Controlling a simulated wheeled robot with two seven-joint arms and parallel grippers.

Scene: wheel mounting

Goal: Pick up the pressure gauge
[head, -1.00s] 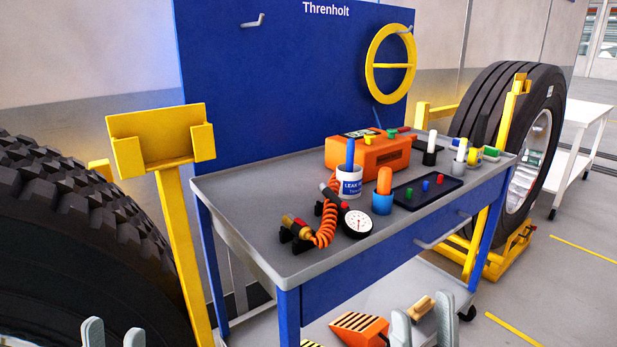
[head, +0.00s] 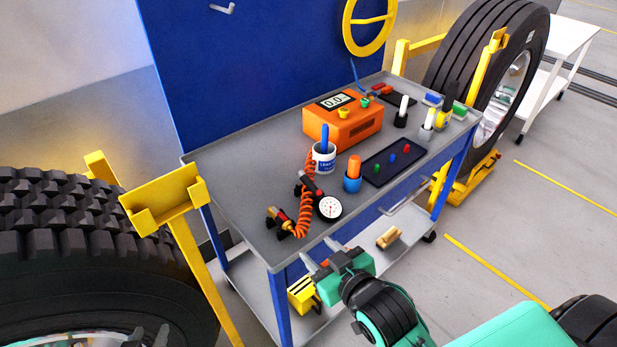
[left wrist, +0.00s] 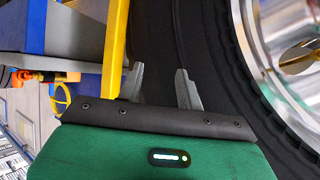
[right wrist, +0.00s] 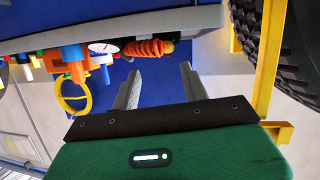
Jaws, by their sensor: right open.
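The pressure gauge (head: 329,207) has a round white dial with a black rim. It lies near the front left of the grey cart top, joined to an orange coiled hose (head: 304,215) with a brass and red end fitting. My right gripper (head: 322,253) is open and empty by the cart's front edge, close to the gauge but apart from it. In the right wrist view the gauge dial (right wrist: 103,48) and hose show beyond the fingers (right wrist: 160,88). My left gripper (left wrist: 158,88) is open and empty in front of a large black tyre (left wrist: 155,45).
An orange device (head: 343,128), a white tub (head: 324,160), a blue cup with an orange-topped item (head: 353,178) and a dark tray (head: 395,162) stand near the gauge. A yellow stand (head: 165,205) and tyre (head: 60,240) are at left.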

